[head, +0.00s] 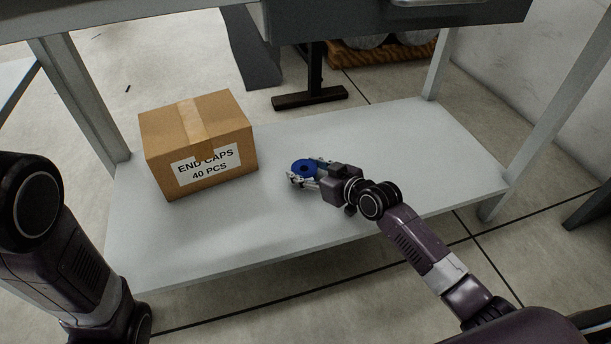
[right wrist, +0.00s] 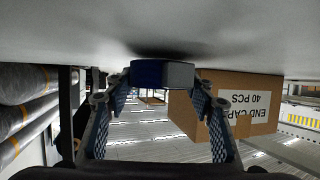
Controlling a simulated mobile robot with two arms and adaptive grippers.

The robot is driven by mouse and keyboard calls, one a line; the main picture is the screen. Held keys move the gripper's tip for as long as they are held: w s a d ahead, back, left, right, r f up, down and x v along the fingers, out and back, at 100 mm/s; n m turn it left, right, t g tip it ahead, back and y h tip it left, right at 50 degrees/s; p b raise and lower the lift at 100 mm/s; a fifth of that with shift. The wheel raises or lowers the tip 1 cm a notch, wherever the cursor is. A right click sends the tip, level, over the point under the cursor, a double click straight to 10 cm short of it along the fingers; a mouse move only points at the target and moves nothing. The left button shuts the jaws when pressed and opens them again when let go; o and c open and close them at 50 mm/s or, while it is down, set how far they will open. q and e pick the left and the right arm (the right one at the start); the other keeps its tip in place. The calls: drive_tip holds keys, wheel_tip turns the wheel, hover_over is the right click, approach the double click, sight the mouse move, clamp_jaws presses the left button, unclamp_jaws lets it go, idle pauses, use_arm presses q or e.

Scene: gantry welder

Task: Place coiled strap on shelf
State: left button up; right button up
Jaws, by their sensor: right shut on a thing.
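The coiled strap (head: 303,166) is a small blue roll at the middle of the pale grey lower shelf (head: 400,160). My right gripper (head: 308,175) is shut on it, reaching in from the right, low over the shelf. In the right wrist view, which is upside down, the strap (right wrist: 148,73) shows blue with a grey part between the fingertips. It is close against the shelf surface (right wrist: 240,35), with a dark shadow beside it. I cannot tell whether it touches. My left arm shows at the left edge of the head view, but its gripper is out of view.
A cardboard box (head: 197,143) labelled "END CAPS 40 PCS" stands on the shelf left of the strap. The shelf's right part is clear.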

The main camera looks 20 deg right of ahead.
drive_tip(key=shift+f, duration=0.15)
drive_tip(key=shift+f, duration=0.1)
drive_tip(key=o, duration=0.8)
drive_tip(key=shift+f, duration=0.1)
drive_tip(key=o, duration=0.5)
drive_tip(key=shift+c, duration=0.2)
